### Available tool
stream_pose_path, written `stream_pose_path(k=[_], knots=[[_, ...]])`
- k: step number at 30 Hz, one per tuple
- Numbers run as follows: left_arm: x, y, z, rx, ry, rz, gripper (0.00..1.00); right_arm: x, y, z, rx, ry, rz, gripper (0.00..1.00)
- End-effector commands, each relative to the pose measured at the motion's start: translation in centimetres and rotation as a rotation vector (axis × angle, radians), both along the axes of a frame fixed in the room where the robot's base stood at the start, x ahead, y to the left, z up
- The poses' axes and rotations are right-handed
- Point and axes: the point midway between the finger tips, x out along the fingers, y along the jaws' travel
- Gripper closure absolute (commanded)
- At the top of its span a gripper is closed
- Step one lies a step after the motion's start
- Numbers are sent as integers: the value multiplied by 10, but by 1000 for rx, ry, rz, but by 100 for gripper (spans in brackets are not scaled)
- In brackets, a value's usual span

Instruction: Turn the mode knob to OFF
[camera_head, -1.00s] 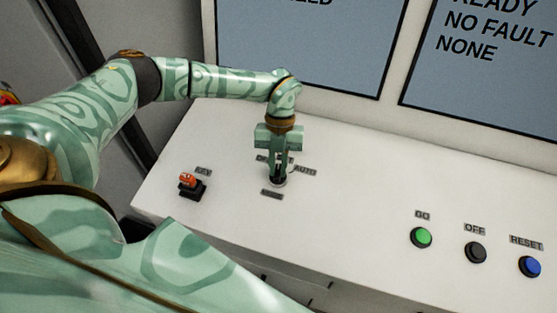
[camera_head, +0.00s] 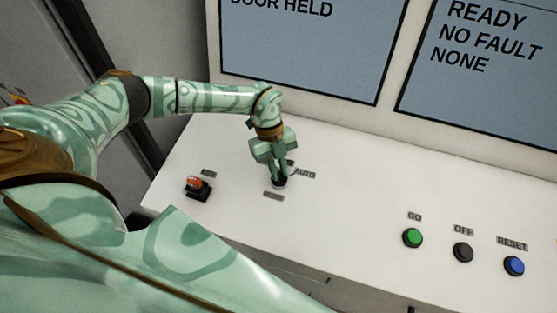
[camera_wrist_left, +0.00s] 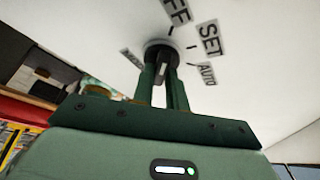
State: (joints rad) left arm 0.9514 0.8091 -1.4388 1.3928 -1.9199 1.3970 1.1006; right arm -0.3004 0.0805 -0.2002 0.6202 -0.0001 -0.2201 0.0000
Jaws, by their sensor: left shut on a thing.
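The mode knob (camera_head: 280,184) is a small dark round knob on the white sloping panel. My left gripper (camera_head: 279,176) stands over it with its fingers down around it, shut on it. In the left wrist view the dark knob (camera_wrist_left: 162,53) sits between the green fingers (camera_wrist_left: 162,78). Labels ring it there: OFF (camera_wrist_left: 176,10), SET (camera_wrist_left: 209,39), AUTO (camera_wrist_left: 207,74), and one at left too blurred to read. The fingers partly cover the knob, and I cannot tell for sure which label it points to. My right gripper is out of view.
Green GO (camera_head: 412,238), black OFF (camera_head: 463,252) and blue RESET (camera_head: 514,266) buttons are at the right. Two screens (camera_head: 310,60) rise behind the panel. The panel between knob and buttons is clear.

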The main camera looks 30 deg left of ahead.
Motion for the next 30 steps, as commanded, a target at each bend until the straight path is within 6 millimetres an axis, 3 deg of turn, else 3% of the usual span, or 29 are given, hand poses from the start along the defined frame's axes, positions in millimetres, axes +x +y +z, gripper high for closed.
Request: stream_pose_path(k=[11,12,14,24,30], knots=[[3,1,2,1,-6,10,100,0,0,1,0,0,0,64],[3,1,2,1,-6,10,80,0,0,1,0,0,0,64],[2,1,2,1,-5,9,64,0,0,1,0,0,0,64],[2,2,3,1,-3,5,64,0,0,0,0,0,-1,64],[9,13,32,1,-6,6,64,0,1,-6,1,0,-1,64]])
